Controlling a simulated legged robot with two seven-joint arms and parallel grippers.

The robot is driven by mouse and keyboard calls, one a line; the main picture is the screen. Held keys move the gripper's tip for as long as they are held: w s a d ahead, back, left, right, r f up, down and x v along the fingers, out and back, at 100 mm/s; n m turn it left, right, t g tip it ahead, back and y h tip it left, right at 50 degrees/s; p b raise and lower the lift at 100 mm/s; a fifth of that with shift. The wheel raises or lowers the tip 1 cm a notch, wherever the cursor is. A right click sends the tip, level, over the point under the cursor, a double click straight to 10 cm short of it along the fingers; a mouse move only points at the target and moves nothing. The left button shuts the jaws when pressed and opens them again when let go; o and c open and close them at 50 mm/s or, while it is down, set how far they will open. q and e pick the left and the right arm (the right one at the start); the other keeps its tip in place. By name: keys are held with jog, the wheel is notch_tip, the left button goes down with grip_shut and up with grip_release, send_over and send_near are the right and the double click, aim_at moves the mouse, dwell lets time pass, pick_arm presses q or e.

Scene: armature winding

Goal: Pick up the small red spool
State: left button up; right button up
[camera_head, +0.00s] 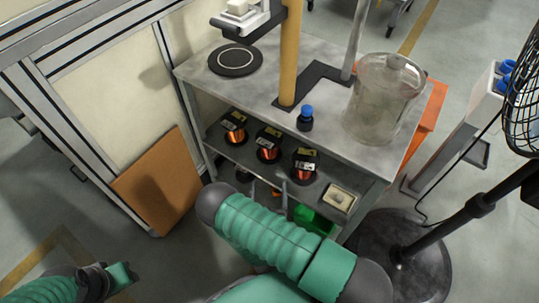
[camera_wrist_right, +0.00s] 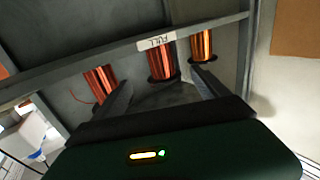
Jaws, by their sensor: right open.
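Three spools of copper-red wire with black flanges stand in a row on the shelf under the bench top: a left one (camera_head: 234,136), a middle one (camera_head: 268,152) and a right one (camera_head: 304,173). They look alike in size. The right wrist view shows the three spools too, one (camera_wrist_right: 101,82) near a finger, one (camera_wrist_right: 162,62) in the middle and one (camera_wrist_right: 201,46) farther off. My right gripper (camera_wrist_right: 163,92) is open and empty, in front of the shelf, its fingers apart and pointing toward the spools.
The shelf lip bears a "FULL" label (camera_wrist_right: 155,41). A small tray (camera_head: 340,198) sits at the shelf's right end. On the bench top (camera_head: 262,92) stand a glass jar (camera_head: 383,100) and a blue-capped bottle (camera_head: 305,118). A black fan (camera_head: 480,205) stands at the right.

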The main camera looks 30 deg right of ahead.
aim_at(269, 151)
jog(key=b+x, duration=0.3)
jog(key=x, duration=0.7)
jog(key=shift+w+d+r, duration=0.1)
jog(key=shift+w+d, duration=0.1)
jog(key=shift+w, duration=0.2)
jog(key=w+d+b, duration=0.1)
jog(key=w, duration=0.1)
jog(key=w+d+r+b, duration=0.1)
jog(key=w+d, duration=0.1)
jog(key=shift+r+b, duration=0.2)
jog(key=shift+b, duration=0.15)
jog(key=shift+w, duration=0.15)
jog(key=shift+r, duration=0.1)
grip_shut()
jog(key=shift+r, duration=0.15)
